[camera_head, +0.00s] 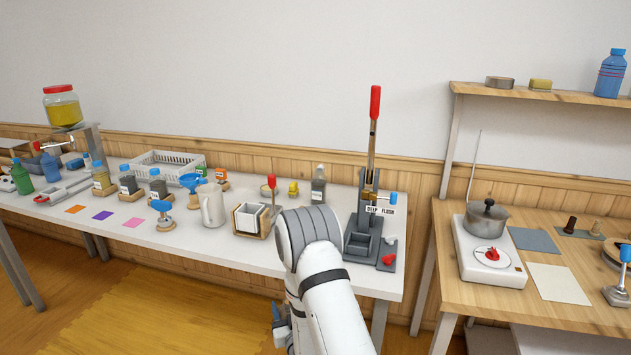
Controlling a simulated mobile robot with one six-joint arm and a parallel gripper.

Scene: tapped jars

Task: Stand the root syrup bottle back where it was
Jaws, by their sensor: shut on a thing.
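My arm rises in front of the bench, and its end is folded down behind it. Only a small blue and dark grey piece of my gripper (280,328) and what it holds shows at the lower edge, left of my arm. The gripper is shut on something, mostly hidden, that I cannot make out. Several labelled bottles with blue caps stand on the white bench (180,232): one yellowish bottle (101,179) and dark ones (128,184), (158,188). I cannot read any label as root syrup.
A white jug (212,206), a wooden caddy (249,220) and a grey lever press (367,225) with a red handle stand on the bench. A jar of yellow liquid (63,110) is raised at the left. A pot (486,216) on a hotplate is right. Coloured mats lie near the bench front.

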